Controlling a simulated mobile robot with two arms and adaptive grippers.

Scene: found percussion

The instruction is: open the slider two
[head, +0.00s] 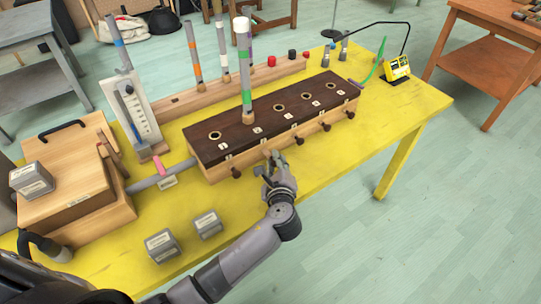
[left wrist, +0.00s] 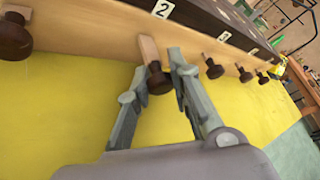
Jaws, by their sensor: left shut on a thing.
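The long box (head: 225,166) has a dark top with holes and numbered labels, and a row of dark knobs along its front. A striped tube (head: 244,75) stands upright in the hole by label 2. My left gripper (head: 270,166) is at the box front, below label 2. In the left wrist view its fingers (left wrist: 157,70) are shut on the dark knob of slider two (left wrist: 159,82). A length of that slider's pale wooden strip (left wrist: 150,48) shows between box and knob, longer than at slider three (left wrist: 213,69). Knob one (head: 236,172) is to the left.
The yellow table (head: 330,165) is clear in front of the box. Two grey blocks (head: 161,245) (head: 207,224) lie near my left arm. A wooden case (head: 75,205) stands at left, with a gauge stand (head: 137,115) beside it. A yellow device (head: 397,68) is at the far right.

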